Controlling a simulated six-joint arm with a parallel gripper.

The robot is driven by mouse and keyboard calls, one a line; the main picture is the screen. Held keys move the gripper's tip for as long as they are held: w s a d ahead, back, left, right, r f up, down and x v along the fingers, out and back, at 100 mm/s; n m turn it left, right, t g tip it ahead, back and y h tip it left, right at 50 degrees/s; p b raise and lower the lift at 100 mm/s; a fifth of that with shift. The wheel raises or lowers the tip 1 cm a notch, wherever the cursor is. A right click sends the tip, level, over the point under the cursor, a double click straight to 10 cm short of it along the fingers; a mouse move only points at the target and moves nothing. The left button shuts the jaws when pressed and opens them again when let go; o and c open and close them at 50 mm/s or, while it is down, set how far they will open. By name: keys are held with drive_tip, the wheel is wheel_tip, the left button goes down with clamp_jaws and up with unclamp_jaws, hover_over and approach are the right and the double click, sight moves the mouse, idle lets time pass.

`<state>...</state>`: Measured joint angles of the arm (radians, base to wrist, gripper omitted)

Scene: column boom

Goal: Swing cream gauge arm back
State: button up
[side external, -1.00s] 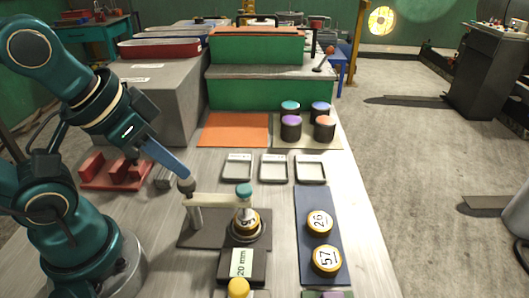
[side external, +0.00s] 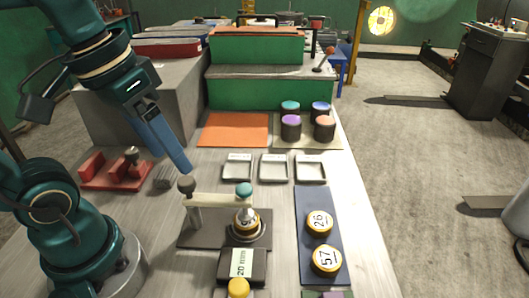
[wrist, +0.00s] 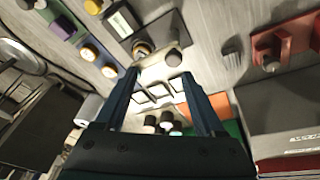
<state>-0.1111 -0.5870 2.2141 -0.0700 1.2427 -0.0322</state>
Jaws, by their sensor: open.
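The cream gauge arm (side external: 217,200) runs from a post with a brown knob (side external: 187,184) on the left to a teal knob (side external: 244,189) on the right. Its teal end hangs over a yellow-rimmed numbered disc (side external: 246,219) seated on the dark gauge plate (side external: 193,238). My gripper (side external: 186,169) is just above the brown knob, with no contact visible. In the wrist view my gripper (wrist: 159,73) has its two fingers apart with nothing between them. The brown knob (wrist: 174,58) shows ahead of the fingertips there, and the cream arm is hard to make out.
A block marked "20 mm" (side external: 242,266) sits in front of the gauge. Discs 26 (side external: 319,222) and 57 (side external: 326,260) lie on a blue mat (side external: 308,195) to the right. Three small trays (side external: 273,180) are behind. A red fixture (side external: 97,178) stands left.

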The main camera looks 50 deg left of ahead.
drive_tip(key=f+n+g+h, duration=0.1)
drive_tip(key=f+n+g, duration=0.1)
drive_tip(key=g, duration=0.1)
wheel_tip(320, 180, up, 4)
drive_tip(key=n+h, duration=1.4)
drive_tip(key=h, duration=0.3)
hover_over(181, 176)
drive_tip(key=f, duration=1.1)
drive_tip(key=shift+a+f, duration=0.25)
drive_tip(key=shift+a, duration=0.1)
drive_tip(key=shift+f, duration=0.25)
drive_tip(key=shift+d, duration=2.55)
